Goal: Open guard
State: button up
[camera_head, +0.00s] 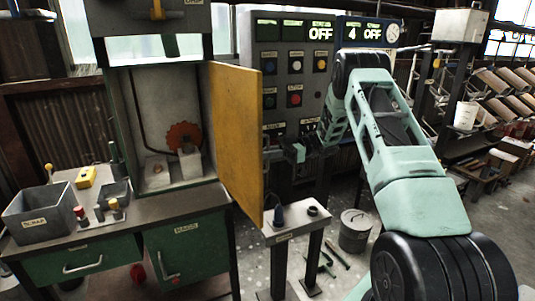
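The guard (235,135) is a flat yellow panel at the right side of the machine cabinet (110,125). It stands swung out from the cabinet front, so the opening is uncovered. A red toothed disc (184,137) shows inside. My pale green arm reaches in from the right. My gripper (286,153) is small and dark in the picture, just right of the guard's outer edge and in front of the control panel. Whether it touches the guard, and how far its fingers are apart, I cannot make out.
A grey control panel (283,92) with buttons and "OFF" displays stands behind my gripper. A small pedestal (296,221) stands below it. A bucket (355,231) is on the floor. A grey bin (40,213) and small items sit on the bench at left.

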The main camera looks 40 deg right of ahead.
jog(key=shift+d, duration=0.1)
jog(key=b+v, duration=0.3)
jog(key=v, duration=1.4)
jog(key=shift+b, duration=0.35)
jog(key=shift+s+d, duration=0.15)
jog(key=shift+s, duration=0.05)
